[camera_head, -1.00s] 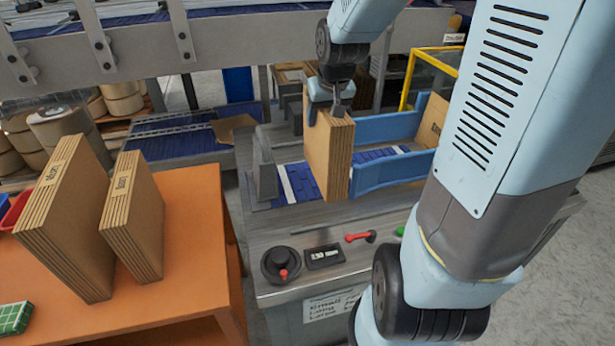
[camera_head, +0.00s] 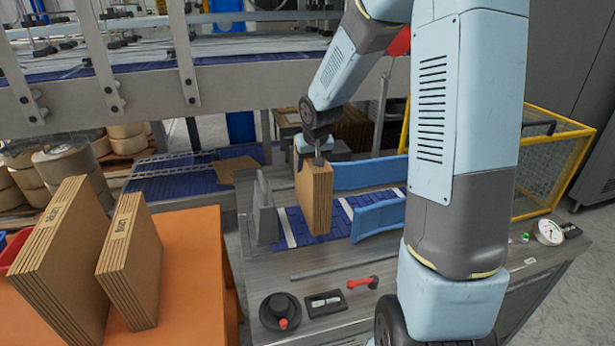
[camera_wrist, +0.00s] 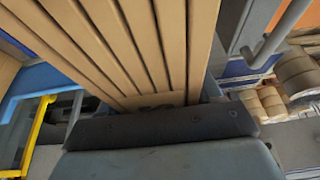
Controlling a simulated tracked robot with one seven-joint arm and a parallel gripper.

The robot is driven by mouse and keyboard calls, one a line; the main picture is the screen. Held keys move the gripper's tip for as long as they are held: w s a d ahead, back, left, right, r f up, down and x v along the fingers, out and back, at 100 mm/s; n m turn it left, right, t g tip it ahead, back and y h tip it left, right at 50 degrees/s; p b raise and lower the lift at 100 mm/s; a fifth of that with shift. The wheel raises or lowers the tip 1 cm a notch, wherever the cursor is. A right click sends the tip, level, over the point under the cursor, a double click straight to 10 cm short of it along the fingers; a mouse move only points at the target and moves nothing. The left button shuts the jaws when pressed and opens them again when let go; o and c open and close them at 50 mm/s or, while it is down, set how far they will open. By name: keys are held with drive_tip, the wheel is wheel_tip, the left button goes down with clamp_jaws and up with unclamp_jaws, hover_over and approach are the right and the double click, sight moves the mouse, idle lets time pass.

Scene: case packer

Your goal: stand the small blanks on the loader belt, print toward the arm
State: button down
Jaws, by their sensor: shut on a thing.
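My gripper (camera_head: 314,158) is shut on the top of a stack of brown cardboard blanks (camera_head: 314,200). The stack stands upright over the blue loader belt (camera_head: 305,222), between a grey plate on the left and blue side guides on the right. I cannot tell whether its lower edge touches the belt. In the wrist view the held blanks (camera_wrist: 165,45) run away from the jaw (camera_wrist: 160,125), edges side by side. Any print on their faces is not clear. Two more stacks stand on the orange table at left: a larger one (camera_head: 58,262) and a smaller one (camera_head: 130,265), each with a printed label.
Blue guides (camera_head: 378,218) flank the belt at right. The grey plate (camera_head: 264,210) stands close left of the held stack. A black knob (camera_head: 280,312), a small display (camera_head: 325,303) and a red lever (camera_head: 362,282) sit on the front panel. A yellow guard frame (camera_head: 540,165) stands at right.

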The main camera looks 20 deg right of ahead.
drive_tip(key=x, duration=0.6)
drive_tip(key=shift+f, duration=0.15)
drive_tip(key=shift+c, duration=1)
unclamp_jaws()
drive_tip(key=v, duration=1.2)
drive_tip(key=shift+s, duration=0.2)
drive_tip(key=s+r, duration=0.4)
drive_tip(key=s, duration=0.5)
drive_tip(key=s+r, duration=0.5)
drive_tip(key=s, duration=0.5)
drive_tip(key=s+d+r+t, duration=0.1)
drive_tip(key=s+r, duration=0.4)
drive_tip(key=s, duration=0.5)
drive_tip(key=shift+s, duration=0.25)
